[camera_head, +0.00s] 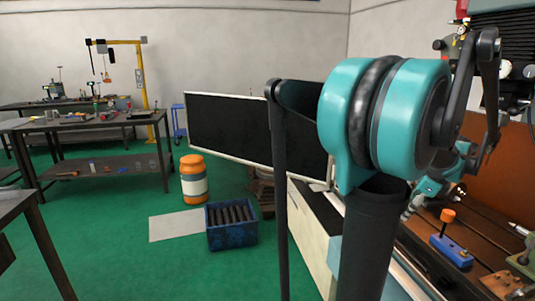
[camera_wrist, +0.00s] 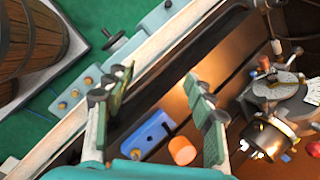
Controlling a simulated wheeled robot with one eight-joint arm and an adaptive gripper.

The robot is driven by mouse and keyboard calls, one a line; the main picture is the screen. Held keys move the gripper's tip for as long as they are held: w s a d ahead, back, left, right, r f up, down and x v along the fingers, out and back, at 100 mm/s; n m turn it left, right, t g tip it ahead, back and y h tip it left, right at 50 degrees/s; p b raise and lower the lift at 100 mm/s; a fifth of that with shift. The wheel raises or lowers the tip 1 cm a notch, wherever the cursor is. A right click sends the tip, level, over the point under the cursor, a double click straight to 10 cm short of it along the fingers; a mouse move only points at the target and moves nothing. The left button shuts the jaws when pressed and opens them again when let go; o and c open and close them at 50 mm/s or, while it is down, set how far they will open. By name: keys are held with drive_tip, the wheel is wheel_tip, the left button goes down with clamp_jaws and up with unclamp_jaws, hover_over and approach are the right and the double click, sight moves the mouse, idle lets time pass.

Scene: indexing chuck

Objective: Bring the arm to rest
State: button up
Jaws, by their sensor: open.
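My gripper (camera_wrist: 157,88) is open and empty in the wrist view, its two padded fingers well apart above the machine bed. A blue block (camera_wrist: 150,135) and an orange round knob (camera_wrist: 182,151) show below and between the fingers, apart from them. The indexing chuck unit (camera_wrist: 268,135) is to the right of the fingers. In the head view my arm is bent over the machine at the right. The blue block (camera_head: 450,251) with the orange knob (camera_head: 447,215) above it lies on the brown bed there. My fingers are hard to make out in the head view.
A wooden barrel (camera_wrist: 30,45) stands beside the machine edge in the wrist view. In the head view a blue crate (camera_head: 231,236) holding dark bars and an orange drum (camera_head: 194,180) are on the green floor. A workbench (camera_head: 95,122) is at the left. Open floor lies in the middle.

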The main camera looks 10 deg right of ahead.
drive_tip(key=w+a+f+n, duration=0.1)
drive_tip(key=a+f+n, duration=0.2)
drive_tip(key=a+n, duration=0.3)
drive_tip(key=w+a+f+n+g, duration=0.1)
drive_tip(key=a+f+n, duration=0.25)
drive_tip(key=a, duration=0.55)
drive_tip(key=a+f+n, duration=0.4)
drive_tip(key=a+n, duration=0.1)
drive_tip(key=a, duration=0.2)
drive_tip(key=s+a+f+n, duration=0.3)
drive_tip(key=a+f+n, duration=0.1)
drive_tip(key=a+n, duration=0.2)
drive_tip(key=s+a+f+n, duration=0.4)
drive_tip(key=a+n, duration=0.2)
drive_tip(key=a, duration=0.1)
drive_tip(key=shift+h, duration=0.3)
drive_tip(key=shift+s+n, duration=0.1)
drive_tip(key=shift+n, duration=0.15)
